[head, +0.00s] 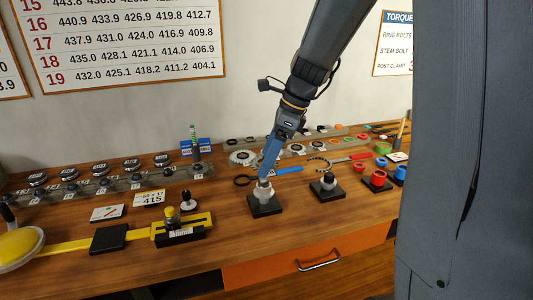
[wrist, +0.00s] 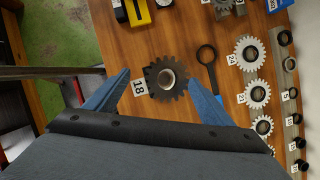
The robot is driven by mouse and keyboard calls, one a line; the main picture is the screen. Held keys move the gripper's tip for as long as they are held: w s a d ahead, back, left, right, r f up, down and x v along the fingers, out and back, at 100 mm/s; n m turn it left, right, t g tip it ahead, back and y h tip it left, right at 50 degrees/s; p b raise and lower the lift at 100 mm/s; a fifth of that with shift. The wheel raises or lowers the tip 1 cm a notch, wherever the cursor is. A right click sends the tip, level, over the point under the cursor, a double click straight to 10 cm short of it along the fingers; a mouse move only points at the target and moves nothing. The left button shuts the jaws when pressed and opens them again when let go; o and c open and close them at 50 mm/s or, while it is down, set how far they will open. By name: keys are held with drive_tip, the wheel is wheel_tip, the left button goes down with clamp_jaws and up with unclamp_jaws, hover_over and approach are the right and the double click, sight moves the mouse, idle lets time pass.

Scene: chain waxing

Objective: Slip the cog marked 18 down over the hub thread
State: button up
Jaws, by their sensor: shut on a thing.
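My gripper (head: 265,177) points down over a small black square base (head: 266,208) on the bench in the head view. In the wrist view its blue fingers (wrist: 160,77) are either side of a dark toothed cog (wrist: 158,92), with a white tag (wrist: 139,87) reading 18 at its left edge. The gripper is shut on this cog.
A second black base with a dark-topped post (head: 328,181) stands to the right. A black ring-ended tool (wrist: 207,58) lies close by, and pale cogs (wrist: 258,93) line the back. A yellow tool (head: 180,228) lies to the left.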

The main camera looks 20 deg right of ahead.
drive_tip(key=shift+f+b, duration=2)
drive_tip(key=shift+b, duration=0.15)
drive_tip(key=shift+f+p, duration=0.15)
drive_tip(key=shift+p, duration=0.7)
drive_tip(key=shift+f, duration=0.55)
idle(0.6)
drive_tip(key=o, duration=1.1)
drive_tip(key=b+v, duration=0.1)
drive_tip(key=v, duration=0.6)
drive_tip(key=shift+d+r, duration=0.1)
drive_tip(key=shift+r, duration=0.25)
